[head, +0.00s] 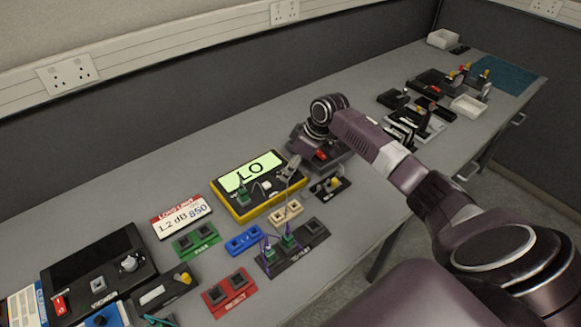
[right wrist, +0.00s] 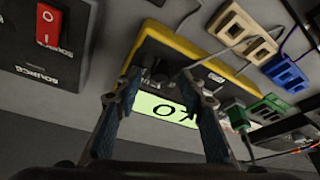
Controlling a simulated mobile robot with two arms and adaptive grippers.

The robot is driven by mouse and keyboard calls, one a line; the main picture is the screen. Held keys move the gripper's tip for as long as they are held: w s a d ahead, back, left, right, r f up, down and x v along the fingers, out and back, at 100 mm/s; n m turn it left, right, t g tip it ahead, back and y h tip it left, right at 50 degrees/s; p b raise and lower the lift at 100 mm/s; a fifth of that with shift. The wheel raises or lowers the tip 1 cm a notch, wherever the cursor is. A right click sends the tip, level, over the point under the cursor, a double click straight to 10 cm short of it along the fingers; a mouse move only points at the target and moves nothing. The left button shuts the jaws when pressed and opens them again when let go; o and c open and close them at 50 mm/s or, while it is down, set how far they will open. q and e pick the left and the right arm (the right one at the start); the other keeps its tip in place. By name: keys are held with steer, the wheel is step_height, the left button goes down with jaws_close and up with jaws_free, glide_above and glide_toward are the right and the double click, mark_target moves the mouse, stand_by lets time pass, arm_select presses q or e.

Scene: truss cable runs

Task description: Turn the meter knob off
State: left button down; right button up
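The yellow-edged meter (head: 219,200) lies on the bench, its green screen reading "LO" in the head view. The right wrist view shows the meter (right wrist: 188,48) upside down, with its screen (right wrist: 150,106) partly covered by my fingers. My right gripper (right wrist: 160,84) is open, its fingers apart over the meter. A dark knob-like part (right wrist: 158,73) shows between the fingertips; I cannot tell whether they touch it. In the head view my right gripper (head: 291,168) is over the meter's right end. My left gripper is not in view.
A black source box (right wrist: 50,50) with a red switch stands close beside the gripper. A cable runs from the meter to a cream connector (head: 287,213). Blue (head: 243,241), green (head: 196,240) and red (head: 229,293) holders lie in front. Bare bench lies behind the meter.

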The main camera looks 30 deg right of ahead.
jaws_close()
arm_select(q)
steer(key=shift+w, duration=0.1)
arm_select(e)
steer(key=shift+w, duration=0.1)
stand_by(0.3)
steer(key=shift+n+y, duration=0.3)
steer(key=shift+n, duration=0.5)
steer(key=shift+w+d+n+g+y+b, duration=0.15)
steer(key=shift+n+g+y+b, duration=0.25)
steer(key=shift+n, duration=0.7)
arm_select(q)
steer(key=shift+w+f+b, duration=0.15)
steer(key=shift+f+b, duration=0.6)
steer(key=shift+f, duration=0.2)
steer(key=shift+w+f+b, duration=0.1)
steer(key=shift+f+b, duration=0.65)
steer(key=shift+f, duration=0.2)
arm_select(e)
steer(key=shift+w+n+g+y, duration=0.15)
steer(key=shift+n+g, duration=0.25)
steer(key=shift+n, duration=0.65)
steer(key=shift+s+n+g+y, duration=0.15)
steer(key=shift+n+g, duration=0.25)
steer(key=shift+n, duration=0.65)
steer(key=shift+w, duration=0.1)
